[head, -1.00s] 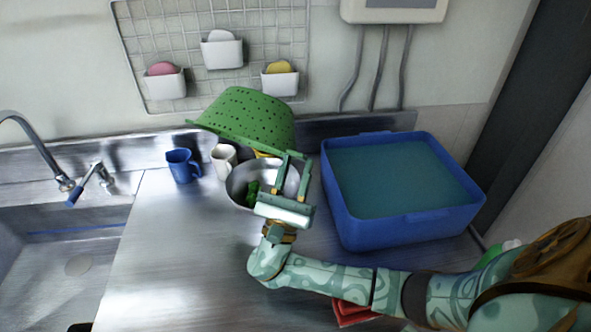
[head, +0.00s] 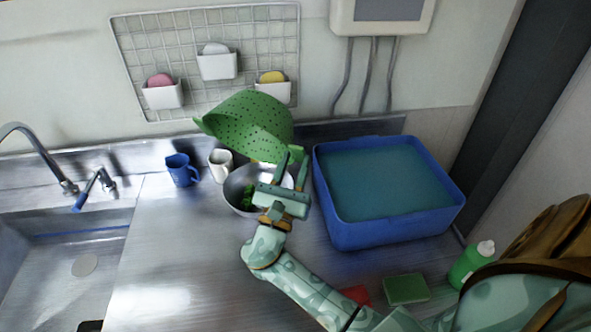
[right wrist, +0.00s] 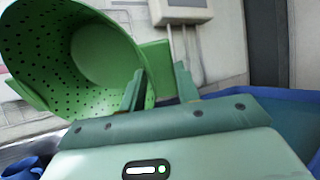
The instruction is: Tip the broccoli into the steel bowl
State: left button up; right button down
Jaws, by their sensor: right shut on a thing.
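My right gripper (head: 292,172) is shut on the green colander (head: 245,122) at its edge. The colander hangs tipped above and behind the steel bowl (head: 232,188). In the right wrist view the colander (right wrist: 75,60) shows its perforated inside, with no broccoli visible there, and a flat green part of it lies at the fingers (right wrist: 158,85). Dark green broccoli (head: 248,196) lies in the steel bowl. My right gripper and wrist hide the bowl's right side. My left gripper is not in view.
A blue mug (head: 181,170) and a white mug (head: 220,164) stand left of the bowl. A blue tub (head: 345,236) of water is at right. A green sponge (head: 406,289), a red item (head: 356,295) and a green bottle (head: 468,268) are nearer. The counter's left front is clear.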

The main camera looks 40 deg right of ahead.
jog(key=shift+w+a+y, duration=0.15)
jog(key=shift+w+y, duration=0.15)
jog(key=shift+y, duration=0.1)
jog(key=shift+r+p, duration=0.2)
jog(key=shift+p, duration=0.3)
pick_arm(q)
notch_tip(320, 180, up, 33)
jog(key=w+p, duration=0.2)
jog(key=p, duration=3)
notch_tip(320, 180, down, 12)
jog(key=b, duration=1.1)
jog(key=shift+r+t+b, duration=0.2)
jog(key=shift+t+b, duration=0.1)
jog(key=shift+b, duration=0.05)
pick_arm(e)
jog(key=w+d+r+g+y, duration=0.2)
jog(key=w+d+g+y, duration=0.2)
jog(key=y, duration=0.5)
jog(key=w+d+r+g+y, duration=0.1)
jog(key=w+d+g+y, duration=0.3)
jog(key=d+g+y, duration=0.4)
jog(key=shift+w+d+r+g+y, duration=0.35)
jog(key=shift+g+y, duration=0.25)
jog(key=shift+y, duration=0.3)
jog(key=shift+s+r, duration=0.1)
